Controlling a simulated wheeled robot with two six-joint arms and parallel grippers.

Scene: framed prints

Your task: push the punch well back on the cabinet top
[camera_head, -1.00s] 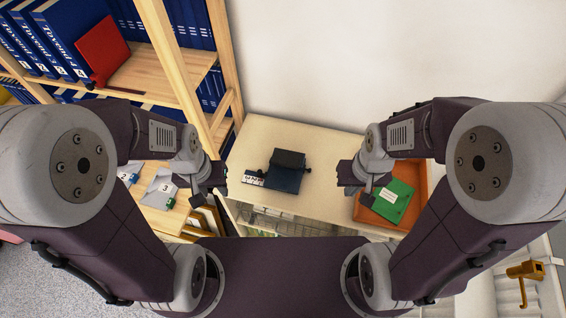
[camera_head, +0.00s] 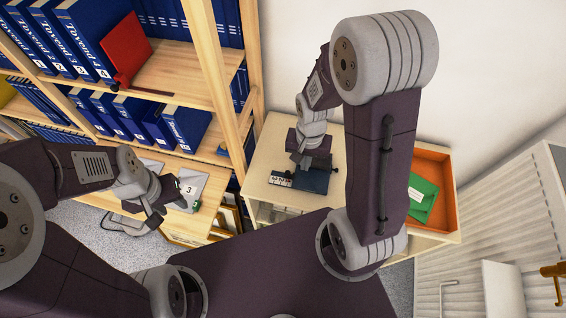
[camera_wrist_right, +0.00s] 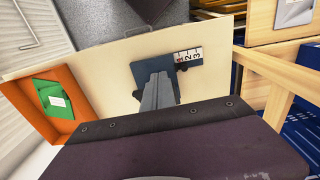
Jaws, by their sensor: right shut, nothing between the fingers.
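The punch is a dark blue base (camera_head: 316,183) with a white numbered strip at its left end. It lies on the pale cabinet top (camera_head: 264,158), near the front edge in the head view. My right gripper (camera_head: 312,164) is shut and empty, reaching over the punch and hiding much of its dark upper part. In the right wrist view the shut fingers (camera_wrist_right: 159,84) overlap the punch (camera_wrist_right: 192,85); I cannot tell whether they touch it. My left gripper (camera_head: 164,208) is away to the left over the desk, and its finger opening is unclear.
An orange tray (camera_head: 447,198) with a green packet (camera_head: 422,196) stands on the cabinet's right. A wooden shelf with blue binders (camera_head: 185,122) and a red book (camera_head: 127,45) rises at the left. A white wall (camera_head: 300,20) closes the back.

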